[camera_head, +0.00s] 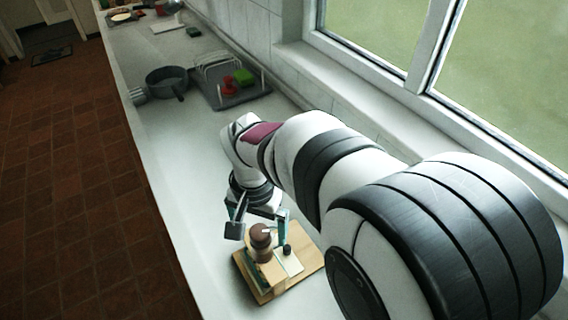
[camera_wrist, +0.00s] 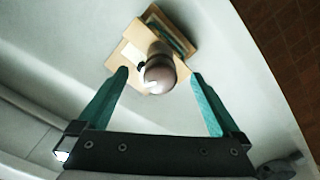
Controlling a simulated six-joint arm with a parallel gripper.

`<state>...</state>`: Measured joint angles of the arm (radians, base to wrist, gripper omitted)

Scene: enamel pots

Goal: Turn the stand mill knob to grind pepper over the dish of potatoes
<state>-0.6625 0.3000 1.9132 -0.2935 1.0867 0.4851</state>
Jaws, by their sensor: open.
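The stand mill's brown rounded knob (camera_head: 261,237) sits on top of a light wooden stand (camera_head: 300,270) on the counter. In the wrist view the knob (camera_wrist: 160,72) shows from above, with the wooden stand (camera_wrist: 127,52) behind it. My gripper (camera_head: 259,224) is open above the mill. In the wrist view its two green fingers (camera_wrist: 160,76) lie on either side of the knob, with gaps; I cannot tell whether they are level with it. A small dark knob-like piece (camera_head: 287,249) is on the stand. No dish of potatoes can be made out clearly.
A grey pan (camera_head: 167,84) and a dish rack (camera_head: 218,72) with red and green items stand farther along the counter (camera_head: 185,165). The tiled wall and window sill (camera_head: 350,85) run along the right. The counter's left edge drops to the brown floor.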

